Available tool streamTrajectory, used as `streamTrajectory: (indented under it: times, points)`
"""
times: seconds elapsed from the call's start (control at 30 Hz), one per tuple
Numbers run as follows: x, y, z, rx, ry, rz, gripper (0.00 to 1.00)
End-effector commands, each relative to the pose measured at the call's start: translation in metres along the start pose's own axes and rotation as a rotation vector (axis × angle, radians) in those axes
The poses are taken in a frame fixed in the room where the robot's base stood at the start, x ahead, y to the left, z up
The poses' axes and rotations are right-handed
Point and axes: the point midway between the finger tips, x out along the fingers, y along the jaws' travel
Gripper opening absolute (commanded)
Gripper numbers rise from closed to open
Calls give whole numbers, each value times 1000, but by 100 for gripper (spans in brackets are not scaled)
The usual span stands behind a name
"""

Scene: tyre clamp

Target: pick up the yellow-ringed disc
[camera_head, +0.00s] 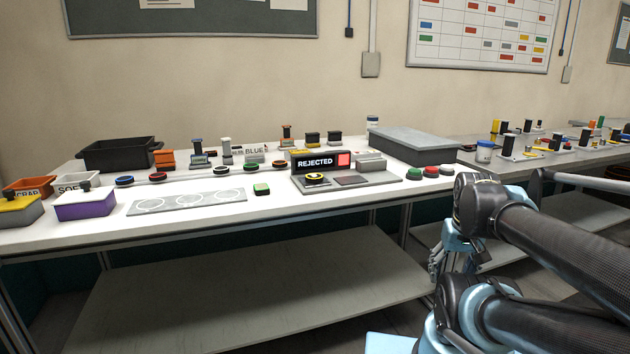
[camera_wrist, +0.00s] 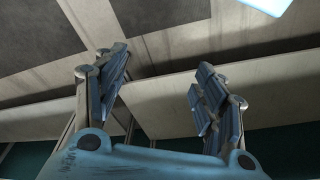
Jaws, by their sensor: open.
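The yellow-ringed disc (camera_head: 315,177) is small and dark with a yellow ring. My gripper (camera_head: 437,265) hangs at the right of the head view, below the table's front edge and well away from the disc. In the wrist view my gripper (camera_wrist: 165,95) is open, its two ribbed fingers wide apart with nothing between them. The disc does not show in the wrist view.
A large grey box (camera_head: 415,144) stands behind. A lower shelf (camera_head: 250,290) runs underneath.

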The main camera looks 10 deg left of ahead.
Motion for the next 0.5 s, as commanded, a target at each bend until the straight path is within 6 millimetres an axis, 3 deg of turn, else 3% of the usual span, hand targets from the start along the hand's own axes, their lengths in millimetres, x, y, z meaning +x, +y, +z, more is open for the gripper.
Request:
streamTrajectory:
  times: [0.27, 0.5]
  points:
    - [-72, -34, -75, -229, -10, -41, 73]
    - [-137, -85, -150, -476, -20, -84, 73]
